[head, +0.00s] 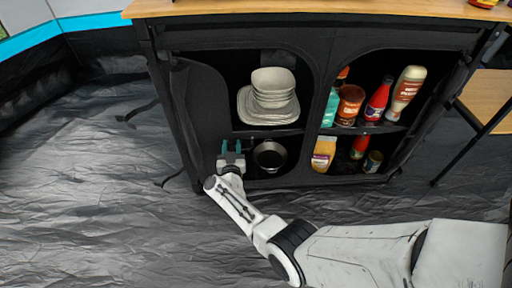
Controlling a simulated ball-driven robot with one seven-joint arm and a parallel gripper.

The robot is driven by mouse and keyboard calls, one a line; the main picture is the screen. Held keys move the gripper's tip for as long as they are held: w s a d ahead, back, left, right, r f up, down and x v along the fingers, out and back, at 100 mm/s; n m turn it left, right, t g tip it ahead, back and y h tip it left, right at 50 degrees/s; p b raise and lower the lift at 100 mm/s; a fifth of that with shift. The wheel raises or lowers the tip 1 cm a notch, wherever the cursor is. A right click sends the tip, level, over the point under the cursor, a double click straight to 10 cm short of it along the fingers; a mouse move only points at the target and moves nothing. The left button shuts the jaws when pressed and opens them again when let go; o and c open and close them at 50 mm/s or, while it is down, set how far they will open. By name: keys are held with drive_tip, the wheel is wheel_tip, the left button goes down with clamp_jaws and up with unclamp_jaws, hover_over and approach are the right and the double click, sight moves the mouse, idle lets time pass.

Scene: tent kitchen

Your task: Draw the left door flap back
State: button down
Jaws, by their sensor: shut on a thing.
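The black fabric cabinet (313,95) stands ahead with two compartments. The left door flap (200,108) is a dark fabric panel at the left side of the left compartment, folded to the left so that most of the opening shows. My gripper (231,150), with green fingers, is shut on the flap at its lower right edge, near the bottom left of the opening. The fabric between the fingers is too dark to make out clearly.
Several bottles and jars (376,99) fill the open right compartment. Crumpled dark floor (90,200) lies clear at left.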

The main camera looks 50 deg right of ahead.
drive_tip(key=w+a+b, duration=0.1)
drive_tip(key=w+a, duration=0.3)
drive_tip(key=shift+w+b, duration=0.35)
drive_tip(key=shift+b, duration=0.05)
drive_tip(key=c, duration=0.7)
unclamp_jaws()
drive_tip(key=p, duration=0.6)
approach(216, 140)
drive_tip(key=v, duration=0.5)
drive_tip(key=shift+w+r, duration=0.1)
